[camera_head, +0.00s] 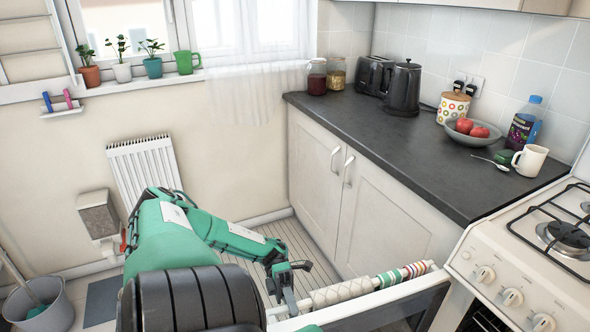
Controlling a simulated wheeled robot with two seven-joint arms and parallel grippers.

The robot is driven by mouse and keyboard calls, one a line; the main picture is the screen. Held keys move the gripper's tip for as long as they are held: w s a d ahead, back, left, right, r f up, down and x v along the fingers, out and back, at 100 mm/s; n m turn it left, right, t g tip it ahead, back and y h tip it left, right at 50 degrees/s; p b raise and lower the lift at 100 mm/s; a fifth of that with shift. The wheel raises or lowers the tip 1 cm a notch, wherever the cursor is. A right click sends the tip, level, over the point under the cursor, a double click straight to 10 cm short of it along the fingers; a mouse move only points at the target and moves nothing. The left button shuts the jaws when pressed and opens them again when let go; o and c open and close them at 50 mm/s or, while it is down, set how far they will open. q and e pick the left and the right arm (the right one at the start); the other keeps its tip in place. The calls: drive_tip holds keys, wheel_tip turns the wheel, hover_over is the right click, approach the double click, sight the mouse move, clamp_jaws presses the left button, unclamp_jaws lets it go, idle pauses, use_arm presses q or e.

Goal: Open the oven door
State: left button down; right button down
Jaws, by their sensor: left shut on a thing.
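The oven (512,282) is the white cooker at the lower right. Its door (395,303) stands partly open, tilted out from the front, and a dark gap shows between door and body. A pale handle bar (275,312) runs along the door's top, with a whitish cloth (340,292) and a striped cloth (405,273) on it. My left gripper (290,301) is shut on the handle near its left end, left of the cloths. The fingertips are small and partly hidden. My right gripper is not in view.
White cupboards (345,200) under a dark counter (395,135) stand behind the door. A kettle (403,88), fruit bowl (472,133) and mug (530,160) are on the counter. A grey bucket (40,306) stands at the lower left. Floor shows by the radiator (145,165).

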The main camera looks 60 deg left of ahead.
use_arm(q)
drive_tip(key=shift+a, duration=0.15)
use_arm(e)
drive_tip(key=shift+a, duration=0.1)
use_arm(q)
drive_tip(key=c, duration=1.3)
unclamp_jaws()
drive_tip(key=shift+w, duration=0.15)
drive_tip(key=shift+w+a+b, duration=0.35)
drive_tip(key=shift+a+b, duration=1.25)
drive_tip(key=shift+a, duration=0.65)
drive_tip(key=shift+w+a+b, duration=0.35)
drive_tip(key=shift+a+b, duration=1.2)
drive_tip(key=shift+a, duration=0.75)
drive_tip(key=shift+w+a+b, duration=0.35)
drive_tip(key=shift+a+b, duration=1.25)
drive_tip(key=shift+a, duration=0.65)
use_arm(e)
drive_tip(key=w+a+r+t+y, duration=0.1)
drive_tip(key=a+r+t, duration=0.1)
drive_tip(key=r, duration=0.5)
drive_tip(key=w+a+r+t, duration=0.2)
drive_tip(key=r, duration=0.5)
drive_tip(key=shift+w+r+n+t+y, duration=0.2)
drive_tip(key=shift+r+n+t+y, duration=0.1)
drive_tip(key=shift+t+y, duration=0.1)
